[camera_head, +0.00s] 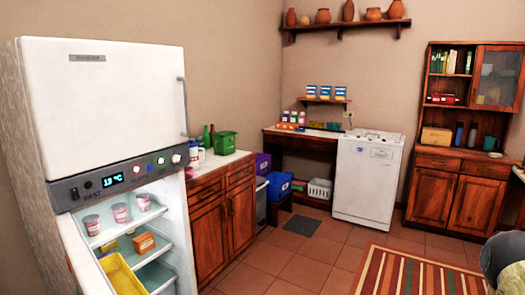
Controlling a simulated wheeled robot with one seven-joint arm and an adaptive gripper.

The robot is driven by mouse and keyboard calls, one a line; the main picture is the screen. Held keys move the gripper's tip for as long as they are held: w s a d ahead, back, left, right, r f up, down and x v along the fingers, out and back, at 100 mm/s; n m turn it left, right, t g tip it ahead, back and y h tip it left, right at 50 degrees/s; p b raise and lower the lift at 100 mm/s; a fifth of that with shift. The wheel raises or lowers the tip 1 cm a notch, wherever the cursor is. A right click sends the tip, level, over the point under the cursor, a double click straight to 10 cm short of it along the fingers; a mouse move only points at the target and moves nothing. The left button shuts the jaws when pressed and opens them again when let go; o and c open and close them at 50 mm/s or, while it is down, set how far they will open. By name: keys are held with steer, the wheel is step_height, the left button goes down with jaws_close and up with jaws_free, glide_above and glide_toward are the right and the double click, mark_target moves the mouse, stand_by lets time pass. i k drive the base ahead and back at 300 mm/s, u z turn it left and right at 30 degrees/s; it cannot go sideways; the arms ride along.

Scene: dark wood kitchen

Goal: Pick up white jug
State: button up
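A grey rounded part at the lower right corner appears to be part of my own arm. My gripper is not in view, so nothing shows of its fingers or of anything in it.
A striped rug (415,275) lies on the right; the tiled floor (275,265) is clear in the middle.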

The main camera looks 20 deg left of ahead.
mark_target(194, 152)
steer(key=z, duration=0.25)
steer(key=i, duration=1.15)
steer(key=u, duration=0.85)
steer(key=i, duration=0.95)
steer(key=z, duration=0.9)
steer(key=i, duration=1.4)
steer(key=u, duration=1.5)
